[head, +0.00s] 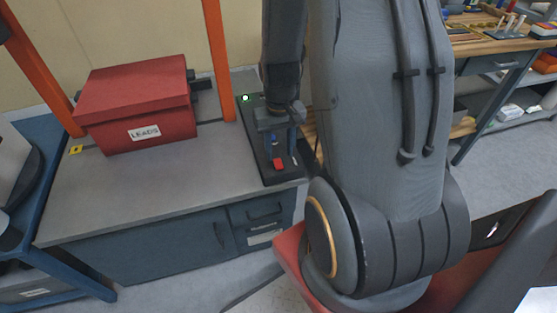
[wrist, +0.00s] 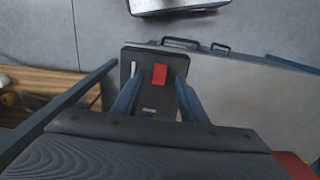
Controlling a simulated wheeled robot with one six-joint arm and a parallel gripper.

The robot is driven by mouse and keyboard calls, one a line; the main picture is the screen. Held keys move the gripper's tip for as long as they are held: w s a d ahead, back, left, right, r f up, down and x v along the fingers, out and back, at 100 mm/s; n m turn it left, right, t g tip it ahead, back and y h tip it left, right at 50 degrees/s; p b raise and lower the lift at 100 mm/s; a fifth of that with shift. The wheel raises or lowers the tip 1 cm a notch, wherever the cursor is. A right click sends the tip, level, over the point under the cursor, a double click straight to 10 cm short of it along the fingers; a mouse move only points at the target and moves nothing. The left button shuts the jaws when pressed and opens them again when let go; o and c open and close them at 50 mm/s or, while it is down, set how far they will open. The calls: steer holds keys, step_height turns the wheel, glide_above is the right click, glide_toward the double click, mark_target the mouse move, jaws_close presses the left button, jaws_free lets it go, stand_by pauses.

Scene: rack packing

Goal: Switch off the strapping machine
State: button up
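A narrow dark unit with a red-tipped lever, which I take to be the strapping machine (head: 283,177), sits on the right part of the grey worktop. It also shows in the wrist view (wrist: 131,62). Its red tip (head: 278,163) points toward the front edge and appears in the wrist view (wrist: 159,74) between my fingers. A lamp (head: 245,98) glows white-green near the unit's far end. My gripper (head: 276,140) points down over the unit. In the wrist view its two fingers (wrist: 157,98) stand apart, either side of the lever; contact cannot be told. My arm hides part of the unit.
A red box labelled LEADS (head: 137,108) stands left of the unit on the worktop (head: 95,195). Orange posts (head: 218,55) rise behind. Cabinet drawers (head: 262,213) are below. The worktop between box and unit is clear. A wooden bench (head: 486,44) stands at right.

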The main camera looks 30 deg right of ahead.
mark_target(279, 166)
steer(key=shift+f, duration=2.25)
steer(key=shift+c, duration=0.3)
